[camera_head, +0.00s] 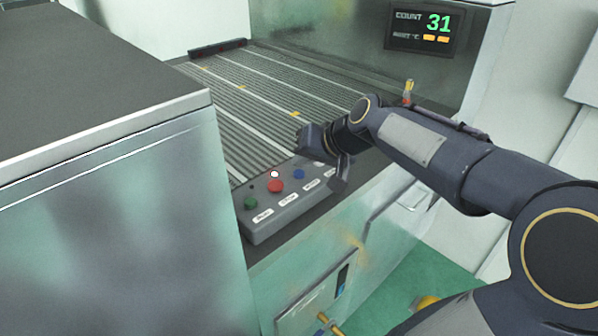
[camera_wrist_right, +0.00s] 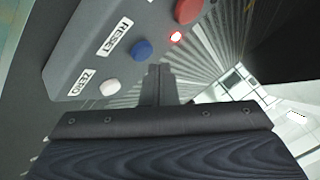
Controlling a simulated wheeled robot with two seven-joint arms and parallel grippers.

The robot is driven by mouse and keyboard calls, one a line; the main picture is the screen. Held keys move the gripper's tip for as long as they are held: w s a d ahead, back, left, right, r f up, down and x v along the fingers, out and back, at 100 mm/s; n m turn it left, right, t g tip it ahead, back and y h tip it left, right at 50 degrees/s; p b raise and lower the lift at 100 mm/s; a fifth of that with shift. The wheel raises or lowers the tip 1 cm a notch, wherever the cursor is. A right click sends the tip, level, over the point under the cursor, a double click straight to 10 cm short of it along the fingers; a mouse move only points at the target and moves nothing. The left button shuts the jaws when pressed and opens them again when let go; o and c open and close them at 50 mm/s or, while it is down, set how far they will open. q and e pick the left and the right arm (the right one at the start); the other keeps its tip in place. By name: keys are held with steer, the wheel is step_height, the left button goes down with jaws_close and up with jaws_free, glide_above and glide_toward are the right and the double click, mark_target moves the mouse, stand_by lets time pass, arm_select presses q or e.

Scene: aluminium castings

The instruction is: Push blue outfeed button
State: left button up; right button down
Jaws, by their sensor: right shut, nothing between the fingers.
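The blue button (camera_head: 299,174) is on a grey sloped control panel (camera_head: 262,232) at the front of a ribbed conveyor. In the right wrist view the blue button (camera_wrist_right: 141,50) stands beside a label reading RESET, between a red button (camera_wrist_right: 188,10) and a white button (camera_wrist_right: 110,87). My right gripper (camera_head: 312,140) hangs over the panel's back right part. Its shut, empty fingers (camera_wrist_right: 158,72) show in the wrist view just beside the blue button; I cannot tell their exact height or whether they touch anything. My left gripper is out of view.
A green button (camera_head: 251,203) sits at the panel's left end. A small lit lamp (camera_wrist_right: 175,38) is beside the red button. A large metal cabinet (camera_head: 110,220) stands at the left. A display (camera_head: 425,27) reads COUNT 31. The ribbed conveyor bed (camera_head: 240,110) looks empty.

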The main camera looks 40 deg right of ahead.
mark_target(303, 176)
steer(key=shift+f, duration=0.1)
steer(key=shift+f+b, duration=0.3)
steer(key=shift+b, duration=0.15)
steer(key=shift+f+b, duration=0.45)
stand_by(0.7)
steer(key=shift+r, duration=0.1)
steer(key=shift+r+p, duration=0.7)
steer(key=shift+r, duration=0.1)
step_height(303, 176, up, 5)
steer(key=p, duration=0.4)
stand_by(0.4)
